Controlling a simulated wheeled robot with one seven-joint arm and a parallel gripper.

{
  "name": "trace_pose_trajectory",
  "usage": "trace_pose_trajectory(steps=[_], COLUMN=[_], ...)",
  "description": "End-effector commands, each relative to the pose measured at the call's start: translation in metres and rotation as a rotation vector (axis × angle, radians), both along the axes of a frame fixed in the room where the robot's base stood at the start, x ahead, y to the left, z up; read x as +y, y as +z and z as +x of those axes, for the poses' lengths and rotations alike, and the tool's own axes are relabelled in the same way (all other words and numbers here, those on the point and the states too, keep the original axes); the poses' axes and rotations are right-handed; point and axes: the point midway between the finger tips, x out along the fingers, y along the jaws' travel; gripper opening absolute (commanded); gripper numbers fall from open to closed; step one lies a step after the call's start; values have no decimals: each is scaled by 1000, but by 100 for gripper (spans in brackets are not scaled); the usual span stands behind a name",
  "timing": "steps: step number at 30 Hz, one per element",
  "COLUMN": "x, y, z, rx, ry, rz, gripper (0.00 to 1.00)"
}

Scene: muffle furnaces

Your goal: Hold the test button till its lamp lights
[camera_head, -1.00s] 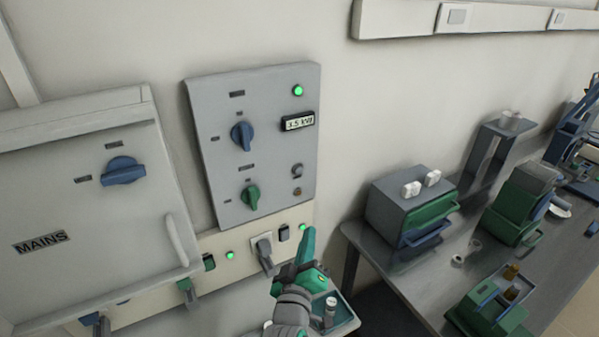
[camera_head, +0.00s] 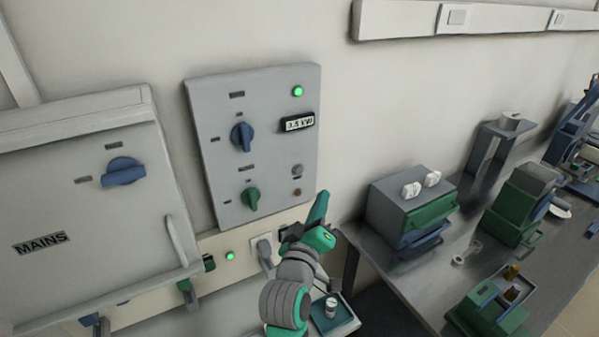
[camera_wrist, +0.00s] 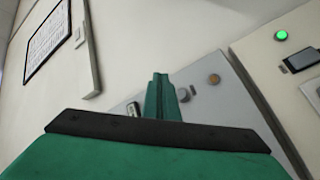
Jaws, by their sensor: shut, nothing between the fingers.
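The grey wall panel (camera_head: 218,160) carries a round grey fitting (camera_head: 297,170) with a small brown round one (camera_head: 297,193) below it. Neither glows, and I cannot read which is the test button and which its lamp. In the wrist view the brown one (camera_wrist: 213,79) is clear, and the grey one (camera_wrist: 184,95) is just right of my fingers. My gripper (camera_head: 323,194) is shut and empty, its green fingertips just right of the panel's lower right edge in the head view. Its fingers (camera_wrist: 160,98) point towards the panel; I see no contact.
The panel also has a lit green lamp (camera_head: 297,91), a 3.5 kW display (camera_head: 299,123), a blue knob (camera_head: 242,136) and a green knob (camera_head: 251,198). A socket strip (camera_head: 215,248) runs below. The mains box (camera_head: 60,200) is left; a bench (camera_head: 400,275) with devices is right.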

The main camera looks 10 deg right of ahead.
Motion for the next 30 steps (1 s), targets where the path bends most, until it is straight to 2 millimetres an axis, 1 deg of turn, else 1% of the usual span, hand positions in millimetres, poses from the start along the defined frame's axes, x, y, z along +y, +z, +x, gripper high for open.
trace_pose_trajectory(steps=[5, 12, 18, 24, 30], x=[5, 15, 22, 26, 27], y=[0, 0, 0, 0, 0], z=[16, 45, 66, 78, 81], rx=[0, 0, 0, 0, 0], ry=[0, 2, 1, 0, 0], rz=[0, -1, 0, 0, 0], gripper=[0, 0, 0, 0, 0])
